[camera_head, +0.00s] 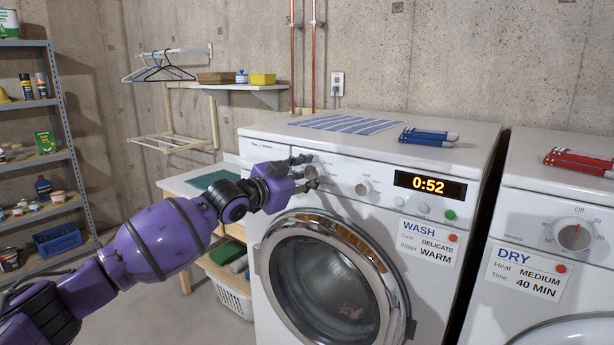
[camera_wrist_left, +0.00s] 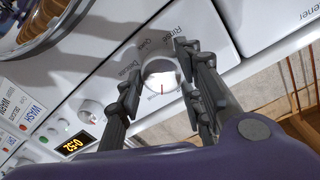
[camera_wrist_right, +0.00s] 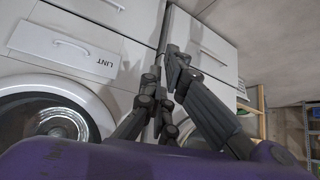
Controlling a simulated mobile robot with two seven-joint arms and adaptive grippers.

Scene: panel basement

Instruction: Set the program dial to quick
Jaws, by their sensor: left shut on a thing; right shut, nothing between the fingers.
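My left gripper (camera_head: 306,172) is at the washer's left knob, which its fingers partly hide in the head view. In the left wrist view, the fingers are closed on the white program dial (camera_wrist_left: 160,70), one on each side. The dial has a red mark pointing toward the bottom of that picture. Printed words around it seem to include Delicate, Quick and Rinse, small and slanted. The washer (camera_head: 390,250) shows 0:52 on its display (camera_head: 430,187). My right gripper (camera_wrist_right: 165,72) is shut and empty, in front of a white cabinet front; it is outside the head view.
A second knob (camera_head: 363,187) sits right of the dial. A WASH card (camera_head: 428,242) reads DELICATE and WARM. The dryer (camera_head: 540,225) stands to the right. Blue-handled items (camera_head: 428,136) and a striped cloth (camera_head: 345,123) lie on the washer. A shelf rack (camera_head: 62,130) is at left.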

